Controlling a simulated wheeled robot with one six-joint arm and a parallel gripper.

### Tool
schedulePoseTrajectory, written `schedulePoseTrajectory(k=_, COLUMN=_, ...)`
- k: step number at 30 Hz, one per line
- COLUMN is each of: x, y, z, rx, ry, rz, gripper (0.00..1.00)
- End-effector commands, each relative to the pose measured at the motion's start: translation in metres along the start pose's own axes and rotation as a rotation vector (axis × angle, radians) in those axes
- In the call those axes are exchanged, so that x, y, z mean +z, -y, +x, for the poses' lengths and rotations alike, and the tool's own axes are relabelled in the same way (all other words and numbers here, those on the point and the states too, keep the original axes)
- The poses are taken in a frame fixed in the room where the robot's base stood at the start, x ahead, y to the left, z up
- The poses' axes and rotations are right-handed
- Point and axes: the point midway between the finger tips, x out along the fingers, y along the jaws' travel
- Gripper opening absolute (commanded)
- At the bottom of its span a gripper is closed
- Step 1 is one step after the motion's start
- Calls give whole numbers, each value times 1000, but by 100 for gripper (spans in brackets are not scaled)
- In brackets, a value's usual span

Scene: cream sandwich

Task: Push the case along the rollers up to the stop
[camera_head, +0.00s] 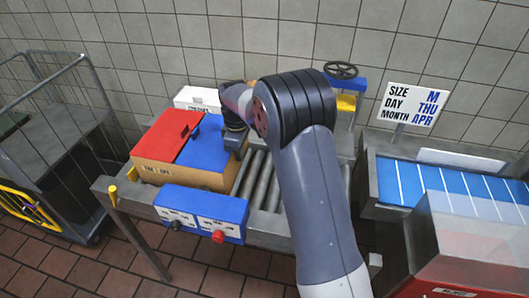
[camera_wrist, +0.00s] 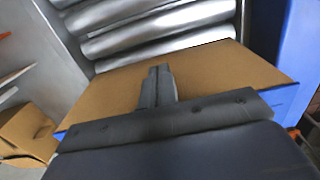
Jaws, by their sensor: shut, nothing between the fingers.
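The case (camera_head: 215,177) is a cardboard box with a red and blue top, standing upright on the left part of the roller bed. Its brown cardboard also fills the middle of the wrist view (camera_wrist: 220,70). My gripper (camera_head: 234,152) is low at the right side of the case. In the wrist view its fingers (camera_wrist: 157,82) are together, with nothing between them, over or against the cardboard; I cannot tell whether they touch. Bare rollers (camera_head: 263,180) lie to the right of the case. A yellow piece (camera_head: 132,173) stands at the bed's left end, close to the case; any gap is unclear.
A blue control box (camera_head: 201,212) with a red button is on the bed's front side. A white box (camera_head: 198,98) is behind the case. A cage trolley (camera_head: 55,150) stands left. A blue belt (camera_head: 450,190) and a sign (camera_head: 413,104) are at right.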

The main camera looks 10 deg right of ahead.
Motion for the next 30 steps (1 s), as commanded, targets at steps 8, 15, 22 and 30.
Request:
schedulePoseTrajectory(k=8, x=-37, y=0, z=0, rx=0, ry=0, rz=0, gripper=0)
schedulePoseTrajectory(k=15, x=-37, y=0, z=0, rx=0, ry=0, rz=1, gripper=0)
schedulePoseTrajectory(k=22, x=-38, y=0, z=-6, rx=2, ry=-1, rz=1, gripper=0)
schedulePoseTrajectory(k=30, x=-38, y=0, z=-55, rx=4, ry=-3, rz=1, gripper=0)
